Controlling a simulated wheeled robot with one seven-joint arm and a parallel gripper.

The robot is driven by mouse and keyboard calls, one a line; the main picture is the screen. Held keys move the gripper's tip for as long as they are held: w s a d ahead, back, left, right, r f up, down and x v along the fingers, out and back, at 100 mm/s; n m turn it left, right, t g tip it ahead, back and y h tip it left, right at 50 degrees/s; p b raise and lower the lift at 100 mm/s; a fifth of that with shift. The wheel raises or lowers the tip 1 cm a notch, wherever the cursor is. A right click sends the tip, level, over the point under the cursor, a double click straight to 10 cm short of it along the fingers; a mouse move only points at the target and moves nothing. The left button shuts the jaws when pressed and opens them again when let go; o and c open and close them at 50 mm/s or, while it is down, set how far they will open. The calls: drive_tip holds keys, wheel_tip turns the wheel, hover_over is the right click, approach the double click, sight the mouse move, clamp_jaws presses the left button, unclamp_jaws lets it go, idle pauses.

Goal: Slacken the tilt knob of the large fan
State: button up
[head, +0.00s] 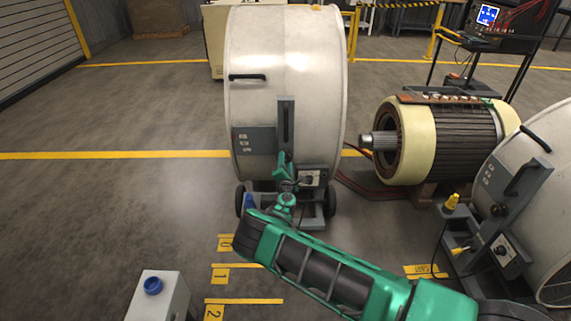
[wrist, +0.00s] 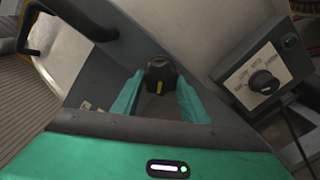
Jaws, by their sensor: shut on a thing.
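The large fan (head: 290,60) is a pale drum on a wheeled stand in the middle of the head view. Its grey side bracket (head: 285,125) runs down toward my gripper (head: 284,182). In the wrist view the tilt knob (wrist: 160,70) is a round black knob with a yellow mark, set on the grey bracket. My green fingers (wrist: 159,88) stand on either side of the knob, shut on it. The yellow mark points toward my palm. In the head view my gripper and arm hide the knob.
A control box with a dial (wrist: 264,82) and cable sits right of my gripper. A black handle (wrist: 75,15) is at upper left. A motor (head: 450,140) and another fan (head: 530,190) stand to the right. Floor at left is clear.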

drive_tip(key=shift+s+a+f, duration=0.2)
drive_tip(key=shift+a+f, duration=0.1)
drive_tip(key=shift+f, duration=0.15)
drive_tip(key=o, duration=1)
drive_tip(key=shift+o, duration=0.2)
drive_tip(key=shift+w+d+r, duration=0.15)
drive_tip(key=shift+r, duration=0.05)
drive_tip(key=s, duration=1)
drive_tip(key=shift+s, duration=0.4)
